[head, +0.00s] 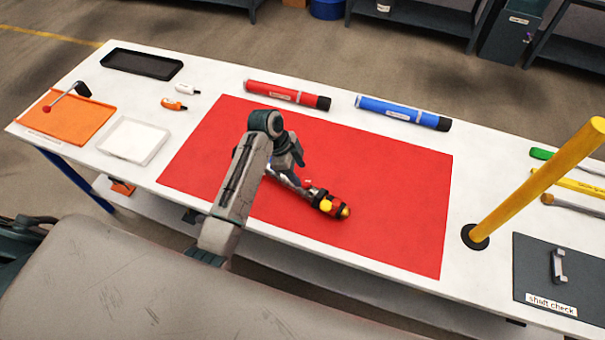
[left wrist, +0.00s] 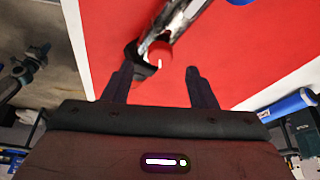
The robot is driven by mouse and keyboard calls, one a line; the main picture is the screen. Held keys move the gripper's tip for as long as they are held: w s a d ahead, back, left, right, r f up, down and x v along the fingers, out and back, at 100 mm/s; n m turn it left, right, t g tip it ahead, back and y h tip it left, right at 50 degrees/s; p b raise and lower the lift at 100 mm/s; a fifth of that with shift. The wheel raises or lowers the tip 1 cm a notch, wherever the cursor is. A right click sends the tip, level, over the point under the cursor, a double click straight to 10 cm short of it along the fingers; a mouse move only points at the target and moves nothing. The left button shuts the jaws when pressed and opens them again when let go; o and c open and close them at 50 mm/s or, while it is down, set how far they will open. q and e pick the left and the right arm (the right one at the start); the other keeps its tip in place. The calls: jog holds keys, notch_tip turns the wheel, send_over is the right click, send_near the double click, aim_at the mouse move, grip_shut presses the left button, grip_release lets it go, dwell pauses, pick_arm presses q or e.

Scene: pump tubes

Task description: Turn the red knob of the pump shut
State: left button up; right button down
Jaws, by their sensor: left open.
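The pump (head: 325,202) lies on the red mat (head: 390,190), with a silver body and a red, black and yellow end. My left arm hides part of it in the head view. In the left wrist view, the pump's silver body (left wrist: 188,20) runs to the upper right. Its red knob (left wrist: 158,55), with a white mark, shows at a dark end piece. My left gripper (head: 297,158) is open above the pump. In the left wrist view its fingertips (left wrist: 160,70) stand apart on either side of the knob, with nothing gripped. My right gripper is not in view.
A red tube (head: 285,95) and a blue tube (head: 400,112) lie behind the mat. A yellow post (head: 540,185) rises at the right beside a dark panel (head: 560,275). A white tray (head: 133,140) and an orange board (head: 75,120) are at the left. The mat's right half is clear.

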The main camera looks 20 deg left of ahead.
aim_at(304, 181)
pick_arm(q)
jog(key=shift+p+x, duration=0.4)
jog(key=shift+x, duration=1.65)
jog(key=c, duration=1)
